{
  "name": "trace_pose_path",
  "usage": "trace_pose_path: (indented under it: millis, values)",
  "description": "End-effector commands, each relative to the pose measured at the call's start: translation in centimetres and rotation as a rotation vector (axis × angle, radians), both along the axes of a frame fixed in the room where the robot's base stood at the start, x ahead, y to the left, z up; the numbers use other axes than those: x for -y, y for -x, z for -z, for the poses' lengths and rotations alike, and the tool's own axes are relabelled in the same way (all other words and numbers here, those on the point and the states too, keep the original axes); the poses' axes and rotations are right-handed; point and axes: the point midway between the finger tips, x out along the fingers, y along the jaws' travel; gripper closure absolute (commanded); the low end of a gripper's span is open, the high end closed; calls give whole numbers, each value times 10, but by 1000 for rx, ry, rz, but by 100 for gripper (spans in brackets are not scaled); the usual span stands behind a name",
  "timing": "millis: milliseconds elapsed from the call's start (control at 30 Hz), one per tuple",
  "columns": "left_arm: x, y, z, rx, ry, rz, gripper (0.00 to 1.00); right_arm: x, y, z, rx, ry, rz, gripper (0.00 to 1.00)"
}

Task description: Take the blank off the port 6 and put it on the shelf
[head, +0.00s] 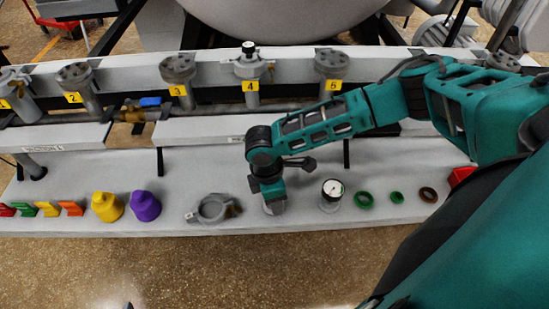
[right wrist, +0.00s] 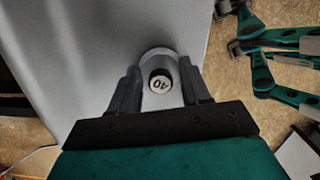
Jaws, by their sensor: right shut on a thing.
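My right gripper (head: 270,191) points down over the lower grey shelf (head: 200,165), near its front edge. It is shut on a small grey blank (head: 275,206), between the clamp ring and the gauge. My right arm covers part of the rail's right end, and no label 6 is readable. My left gripper is not seen.
An open clamp ring (head: 213,208) lies left of the gripper. A gauge (head: 332,193), green rings (head: 364,200) and a brown ring (head: 428,194) lie right. Purple (head: 145,206) and yellow (head: 107,206) pieces stand farther left. The shelf behind the gripper is mostly clear.

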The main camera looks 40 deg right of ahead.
Motion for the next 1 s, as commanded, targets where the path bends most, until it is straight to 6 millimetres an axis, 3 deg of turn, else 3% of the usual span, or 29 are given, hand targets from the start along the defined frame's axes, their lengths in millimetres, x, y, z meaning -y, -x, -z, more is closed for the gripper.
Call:
trace_pose_path:
  millis: [267, 300, 567, 1000]
  values:
    - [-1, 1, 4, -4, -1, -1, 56, 0, 0, 6, 0, -1, 0, 100]
    - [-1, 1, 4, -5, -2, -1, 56, 0, 0, 5, 0, -1, 0, 49]
    - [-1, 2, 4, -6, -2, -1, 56, 0, 0, 5, 0, 0, 0, 24]
    - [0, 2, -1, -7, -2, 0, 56, 0, 0, 0, -1, 0, 1, 23]
